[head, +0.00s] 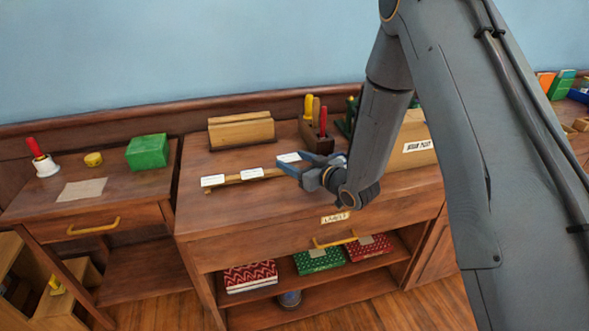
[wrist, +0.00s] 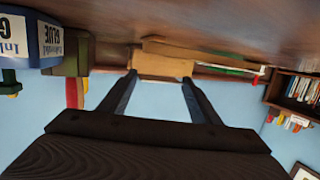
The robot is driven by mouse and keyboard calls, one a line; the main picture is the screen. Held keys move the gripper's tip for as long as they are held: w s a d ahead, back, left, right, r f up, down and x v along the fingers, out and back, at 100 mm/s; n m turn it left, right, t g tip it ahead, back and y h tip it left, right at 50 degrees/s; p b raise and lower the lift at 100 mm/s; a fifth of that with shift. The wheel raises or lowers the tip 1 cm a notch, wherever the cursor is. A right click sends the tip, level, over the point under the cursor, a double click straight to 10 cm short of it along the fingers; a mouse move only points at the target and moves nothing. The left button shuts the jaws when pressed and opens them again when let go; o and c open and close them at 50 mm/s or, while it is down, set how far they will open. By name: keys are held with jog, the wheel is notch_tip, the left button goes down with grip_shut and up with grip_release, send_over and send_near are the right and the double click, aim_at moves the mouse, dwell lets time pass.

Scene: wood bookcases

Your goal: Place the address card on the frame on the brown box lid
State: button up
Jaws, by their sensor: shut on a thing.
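My gripper (head: 296,169) is over the desk top, low beside the right end of a narrow wooden card rack (head: 232,180). A white card (head: 288,157) shows at its fingertips, and the gripper appears shut on it. Two other white cards stand on the rack, one at the left end (head: 212,180) and one in the middle (head: 251,174). Their print is too small to read. In the wrist view the gripper (wrist: 158,84) has its fingers apart, and the card is not clear there. A tan-brown box (head: 405,160) with a white label stands right, partly hidden by my arm; I cannot make out a frame on its lid.
A wooden letter holder (head: 241,131) and a pen holder (head: 316,136) stand at the back of the desk. In the wrist view a blue glue box (wrist: 38,40) is at upper left. Patterned boxes (head: 250,277) lie on the shelf below. The desk's front left is clear.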

jog(key=shift+f+p, duration=0.3)
jog(key=shift+f, duration=1.2)
jog(key=shift+f, duration=0.15)
jog(key=shift+f, duration=0.15)
jog(key=o, duration=1)
jog(key=shift+o, duration=0.2)
jog(key=shift+s+d, duration=0.1)
